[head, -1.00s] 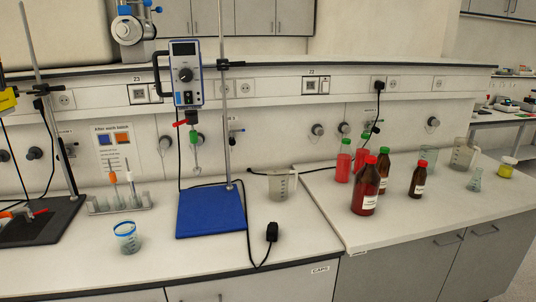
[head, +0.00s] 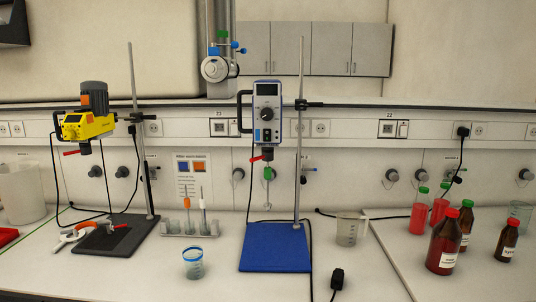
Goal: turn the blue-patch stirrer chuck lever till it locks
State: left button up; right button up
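The white and blue stirrer (head: 267,112) hangs on a stand rod above a blue base plate (head: 275,247), right of the middle. It has a small blue patch (head: 266,135) low on its front. Its red chuck lever (head: 262,158) sticks out below the body and points left, slightly down. A thin shaft with a green part (head: 268,173) hangs under the chuck. Whether the lever is locked cannot be told from here. Neither of my grippers is in view.
A yellow stirrer (head: 87,126) with its own red lever (head: 71,153) stands left over a black plate (head: 118,243). A black cable and plug (head: 337,278) lie right of the blue plate.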

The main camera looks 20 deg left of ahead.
aim_at(267, 153)
jog(key=j, duration=1.65)
jog(key=i, duration=0.05)
